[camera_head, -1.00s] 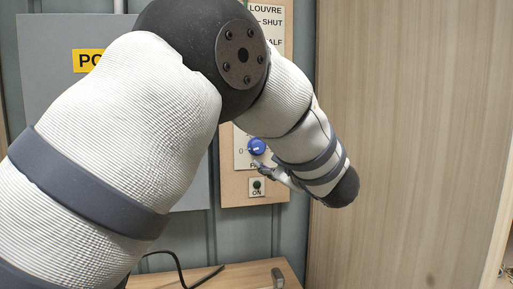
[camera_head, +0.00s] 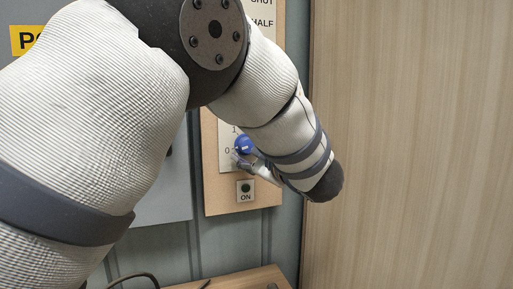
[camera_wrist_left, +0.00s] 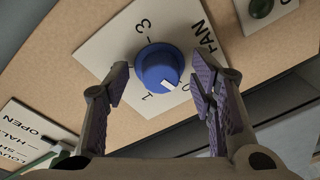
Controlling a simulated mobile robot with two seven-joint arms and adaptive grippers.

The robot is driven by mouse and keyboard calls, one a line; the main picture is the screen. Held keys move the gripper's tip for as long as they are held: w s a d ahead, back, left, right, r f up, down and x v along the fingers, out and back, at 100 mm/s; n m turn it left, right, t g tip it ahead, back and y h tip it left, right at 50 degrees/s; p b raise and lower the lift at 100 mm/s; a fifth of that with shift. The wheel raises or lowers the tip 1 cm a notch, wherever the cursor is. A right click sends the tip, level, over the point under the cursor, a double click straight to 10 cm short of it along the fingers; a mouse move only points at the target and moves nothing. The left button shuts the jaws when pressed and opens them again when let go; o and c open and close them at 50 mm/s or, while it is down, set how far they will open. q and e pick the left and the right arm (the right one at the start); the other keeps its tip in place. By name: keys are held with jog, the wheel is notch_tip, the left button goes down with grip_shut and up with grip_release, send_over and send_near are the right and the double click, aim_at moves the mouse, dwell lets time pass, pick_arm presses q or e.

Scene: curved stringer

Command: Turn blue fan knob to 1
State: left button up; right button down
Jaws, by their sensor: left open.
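The blue fan knob (camera_wrist_left: 158,66) sits on a white label plate (camera_wrist_left: 105,42) marked FAN in the left wrist view. Its white pointer lies between the 0 and 1 marks. My left gripper (camera_wrist_left: 162,84) is open, with one purple-padded finger on each side of the knob and a gap at both sides. In the head view, the knob (camera_head: 243,145) is partly covered by my left gripper (camera_head: 246,161), and the 0 and 1 marks show to its left. My right gripper is not in view.
The wooden panel (camera_head: 213,190) also carries a green ON button (camera_head: 245,187) below the knob and louvre labels (camera_head: 262,22) above. A grey box with a yellow label (camera_head: 24,40) is at left, a tall wooden board (camera_head: 410,140) at right. A wooden surface (camera_head: 240,280) lies below.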

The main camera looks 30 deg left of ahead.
pick_arm(q)
jog(key=shift+c, duration=0.3)
jog(key=c, duration=1.1)
jog(key=shift+m, duration=0.3)
jog(key=m+t, duration=0.1)
jog(key=m, duration=0.5)
jog(key=shift+s+m, duration=0.1)
jog(key=shift+m, duration=0.3)
jog(key=m+t, duration=0.1)
jog(key=m, duration=0.6)
jog(key=shift+s+a+f, duration=0.1)
jog(key=shift+m, duration=0.3)
